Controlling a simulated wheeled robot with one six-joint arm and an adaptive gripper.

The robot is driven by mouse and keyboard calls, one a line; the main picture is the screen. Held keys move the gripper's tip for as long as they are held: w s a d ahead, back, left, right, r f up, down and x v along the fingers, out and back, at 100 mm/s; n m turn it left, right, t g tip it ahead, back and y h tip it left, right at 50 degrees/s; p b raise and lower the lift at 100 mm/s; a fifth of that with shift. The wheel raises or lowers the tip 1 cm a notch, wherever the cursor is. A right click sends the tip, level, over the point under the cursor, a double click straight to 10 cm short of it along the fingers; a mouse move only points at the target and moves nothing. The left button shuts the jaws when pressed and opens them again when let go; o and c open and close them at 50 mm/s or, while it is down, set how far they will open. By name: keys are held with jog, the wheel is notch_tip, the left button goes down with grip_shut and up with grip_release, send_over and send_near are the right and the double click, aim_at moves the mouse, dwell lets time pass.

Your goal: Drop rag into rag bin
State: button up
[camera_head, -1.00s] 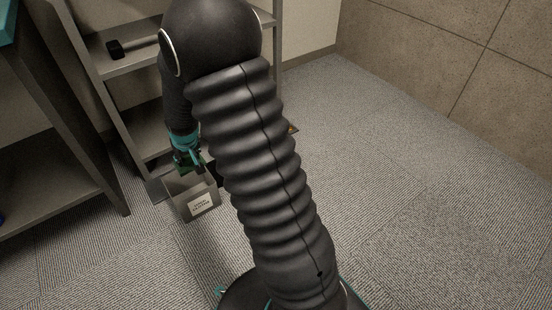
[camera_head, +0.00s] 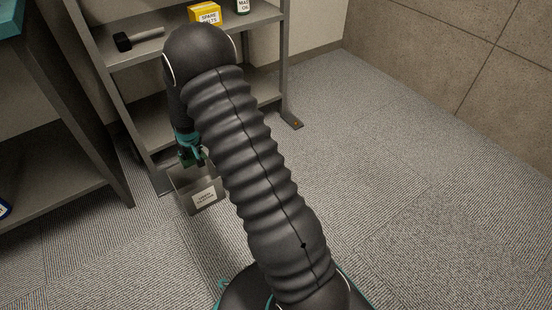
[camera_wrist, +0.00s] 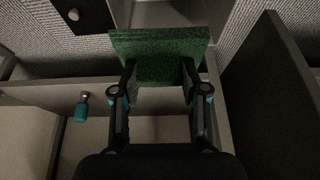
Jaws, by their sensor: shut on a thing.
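My gripper (camera_head: 192,160) is low at the left of the head view, directly above the rag bin. In the wrist view, my gripper (camera_wrist: 160,85) is shut on a green, flat, rough-textured rag (camera_wrist: 160,52). Only a small green patch of the rag (camera_head: 186,162) shows in the head view. The rag bin (camera_head: 205,196) is a grey open-topped box with a white label on its front, standing on the floor before the shelf. The bin's inside is mostly hidden by my gripper and arm.
Another shelf (camera_head: 70,190) is at the left. The carpet (camera_head: 400,200) at right is clear.

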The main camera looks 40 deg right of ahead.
jog(key=shift+f+b, duration=0.35)
jog(key=shift+f, duration=0.75)
jog(key=o, duration=1.3)
jog(key=shift+r, duration=0.15)
jog(key=v, duration=1.1)
jog(key=shift+s+r, duration=0.2)
jog(key=shift+r, duration=0.15)
